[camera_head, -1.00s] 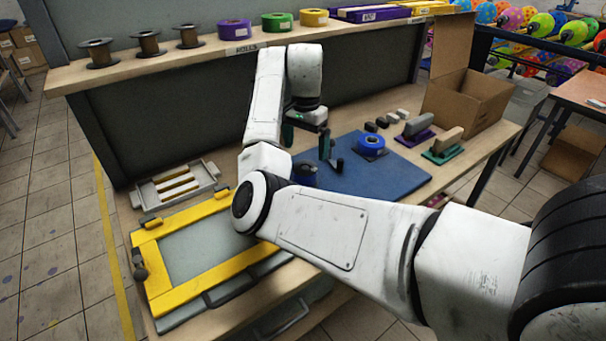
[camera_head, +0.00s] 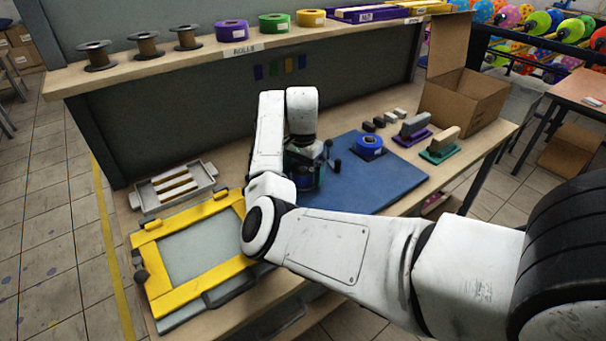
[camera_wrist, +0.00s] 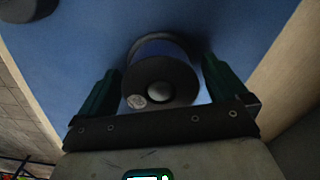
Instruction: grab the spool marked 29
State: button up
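A spool with blue winding, a dark end disc and a small round sticker shows in the wrist view (camera_wrist: 160,82); the sticker's mark is too small to read. My gripper (camera_wrist: 160,70) is open, with one green finger on each side of this spool and gaps beside it. In the head view my gripper (camera_head: 306,178) is low over the left part of the blue mat (camera_head: 375,190), and it mostly hides this spool. A second blue roll (camera_head: 369,146) with a white label stands on the mat to the right; no number is readable.
A yellow frame (camera_head: 165,303) and a grey tray (camera_head: 148,203) lie left of the mat. Stamps or squeegees (camera_head: 440,146) and an open cardboard box (camera_head: 470,100) stand to the right. The shelf (camera_head: 150,72) above holds empty spools and coloured rolls.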

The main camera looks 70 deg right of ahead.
jog(key=c, duration=1)
jog(key=shift+o, duration=0.2)
